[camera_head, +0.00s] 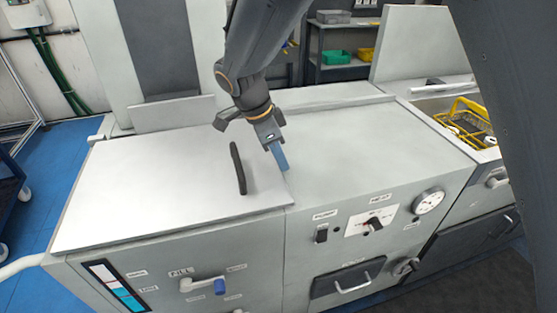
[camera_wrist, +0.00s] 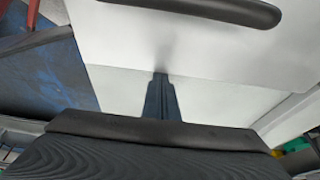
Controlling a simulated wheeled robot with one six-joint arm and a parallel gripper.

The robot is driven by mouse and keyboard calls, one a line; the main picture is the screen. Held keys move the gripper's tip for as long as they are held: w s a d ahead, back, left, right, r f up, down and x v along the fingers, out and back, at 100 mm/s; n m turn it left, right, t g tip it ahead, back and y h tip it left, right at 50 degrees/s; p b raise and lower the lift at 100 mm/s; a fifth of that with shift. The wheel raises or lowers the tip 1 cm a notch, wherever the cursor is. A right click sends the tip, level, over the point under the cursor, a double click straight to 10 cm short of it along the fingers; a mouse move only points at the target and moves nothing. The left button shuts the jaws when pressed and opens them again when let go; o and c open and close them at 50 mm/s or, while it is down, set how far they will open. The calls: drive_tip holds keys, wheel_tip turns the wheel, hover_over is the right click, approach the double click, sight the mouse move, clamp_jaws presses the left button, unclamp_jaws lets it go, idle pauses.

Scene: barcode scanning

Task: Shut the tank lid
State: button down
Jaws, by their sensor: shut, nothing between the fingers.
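The tank lid (camera_head: 150,190) is a pale flat panel with a black bar handle (camera_head: 238,168). It lies level over the left part of the grey machine, and no gap shows along its front edge. My gripper (camera_head: 279,158) is shut and empty, with its blue fingertips pointing down near the lid's right edge, to the right of the handle and apart from it. In the wrist view the shut fingers (camera_wrist: 161,98) are over pale panels, and the handle (camera_wrist: 205,8) crosses the top. Whether the fingertips touch the surface I cannot tell.
A machine front with a blue-tipped valve lever (camera_head: 205,285), a switch, a dial and a gauge (camera_head: 428,201) is below. To the right, an open bath holds a yellow basket (camera_head: 465,122), with an upright panel (camera_head: 415,45) behind. A low upright plate (camera_head: 172,113) stands behind the lid.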

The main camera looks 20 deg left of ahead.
drive_tip(key=shift+s+a, duration=0.2)
drive_tip(key=shift+a, duration=0.1)
drive_tip(key=shift+w+d, duration=0.3)
drive_tip(key=shift+d, duration=0.25)
drive_tip(key=shift+w+d+r, duration=0.25)
drive_tip(key=shift+w+d, duration=0.25)
drive_tip(key=shift+d, duration=0.05)
drive_tip(key=shift+w+d+r, duration=0.2)
drive_tip(key=shift+w+d, duration=0.25)
drive_tip(key=shift+d, duration=0.1)
drive_tip(key=b+v, duration=0.2)
drive_tip(key=v, duration=0.7)
drive_tip(key=d+f+n, duration=0.1)
drive_tip(key=d, duration=0.5)
drive_tip(key=d+f+n+g+y, duration=0.1)
drive_tip(key=d+f+n, duration=0.1)
drive_tip(key=d, duration=0.5)
drive_tip(key=d+f+n, duration=0.2)
drive_tip(key=d, duration=0.4)
drive_tip(key=shift+w+d+g, duration=0.25)
drive_tip(key=shift+d+g, duration=0.15)
drive_tip(key=s+d+f+n+y, duration=0.1)
drive_tip(key=s+d+f+n, duration=0.1)
drive_tip(key=s+d, duration=0.3)
drive_tip(key=s+d+f+n+y, duration=0.1)
drive_tip(key=s+d+f+n, duration=0.2)
drive_tip(key=d, duration=0.9)
drive_tip(key=shift+s+f+n, duration=0.35)
drive_tip(key=shift+s+n, duration=0.15)
drive_tip(key=shift+s, duration=0.35)
